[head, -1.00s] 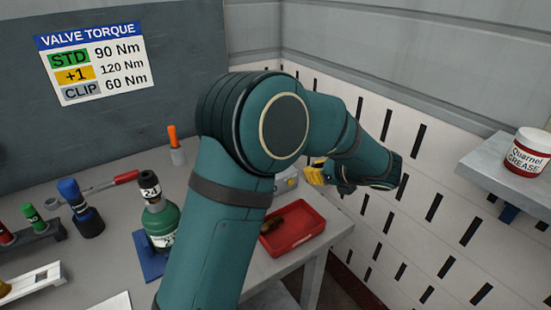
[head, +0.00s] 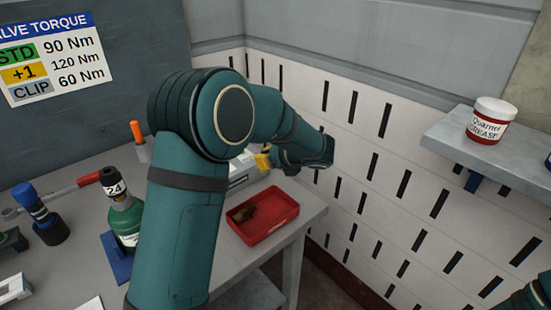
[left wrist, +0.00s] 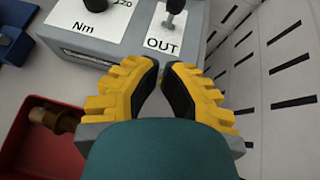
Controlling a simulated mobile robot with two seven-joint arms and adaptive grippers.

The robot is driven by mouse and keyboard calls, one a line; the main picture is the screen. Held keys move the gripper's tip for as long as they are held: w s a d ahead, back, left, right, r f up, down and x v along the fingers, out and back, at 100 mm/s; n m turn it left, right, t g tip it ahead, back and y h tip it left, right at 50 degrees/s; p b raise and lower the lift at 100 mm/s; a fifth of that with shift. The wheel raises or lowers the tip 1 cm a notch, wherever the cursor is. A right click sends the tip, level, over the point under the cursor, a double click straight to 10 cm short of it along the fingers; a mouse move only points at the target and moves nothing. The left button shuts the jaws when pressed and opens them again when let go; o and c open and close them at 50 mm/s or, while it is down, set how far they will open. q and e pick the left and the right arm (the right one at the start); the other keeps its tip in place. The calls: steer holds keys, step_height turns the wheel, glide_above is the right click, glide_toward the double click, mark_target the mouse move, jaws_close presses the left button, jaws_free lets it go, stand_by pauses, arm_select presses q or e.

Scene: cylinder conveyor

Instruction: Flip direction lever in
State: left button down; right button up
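A grey control box (left wrist: 120,40) shows at the top of the left wrist view. Its direction lever (left wrist: 174,8) has a black knob on a short metal stem and stands above an OUT label (left wrist: 165,43). The knob is cut by the frame's top edge. My left gripper (left wrist: 161,70) has yellow fingers whose tips are almost together, with a thin gap and nothing between them. It is just short of the box's OUT edge, apart from the lever. In the head view the box (head: 240,180) is partly behind my left arm beside the gripper (head: 263,160); the lever is hidden.
A red tray (head: 285,222) with a brown item stands at the bench's front corner, close to the gripper. A green bottle (head: 122,222) stands left of my arm. The slotted wall (head: 345,160) is close on the right. A shelf (head: 470,150) holds a grease tub (head: 491,122).

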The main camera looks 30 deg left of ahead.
arm_select(q)
steer(key=a, duration=0.2)
steer(key=w+a, duration=0.1)
steer(key=a, duration=0.1)
steer(key=shift+f+b, duration=0.15)
steer(key=shift+b, duration=0.15)
steer(key=shift+w+a+r, duration=0.15)
steer(key=shift+a+r, duration=0.1)
steer(key=shift+a, duration=0.3)
